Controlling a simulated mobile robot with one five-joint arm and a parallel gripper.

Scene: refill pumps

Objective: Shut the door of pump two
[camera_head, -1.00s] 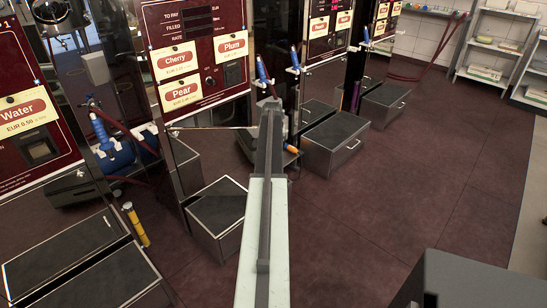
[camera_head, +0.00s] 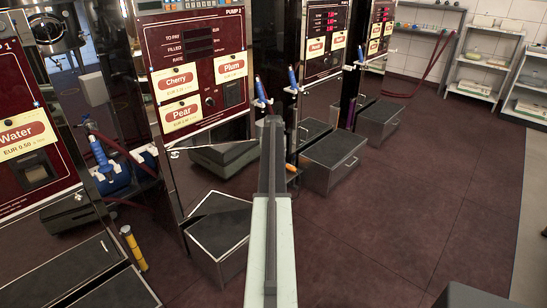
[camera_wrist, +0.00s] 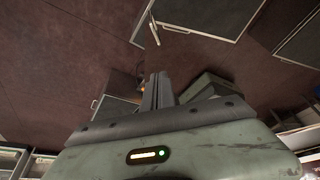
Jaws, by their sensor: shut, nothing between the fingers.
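Pump two (camera_head: 198,62) has a dark red front with Cherry, Plum and Pear labels. Its door appears to be the mirrored lower panel (camera_head: 222,180). The panel's top edge slants away from the bottom of the red front, so the door looks partly open, with its left end by the post and its free end on the right. My gripper (camera_head: 272,122) reaches forward beside that free end; whether it touches the door cannot be told. In the wrist view, my gripper (camera_wrist: 157,78) has its fingers together and empty.
A step box (camera_head: 216,245) stands before pump two. Another box with a handle (camera_head: 335,160) stands to the right, before the neighbouring pump. Blue nozzles (camera_head: 262,90) hang at pump two's right side. The floor at right is clear, and shelves (camera_head: 483,62) stand at the back.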

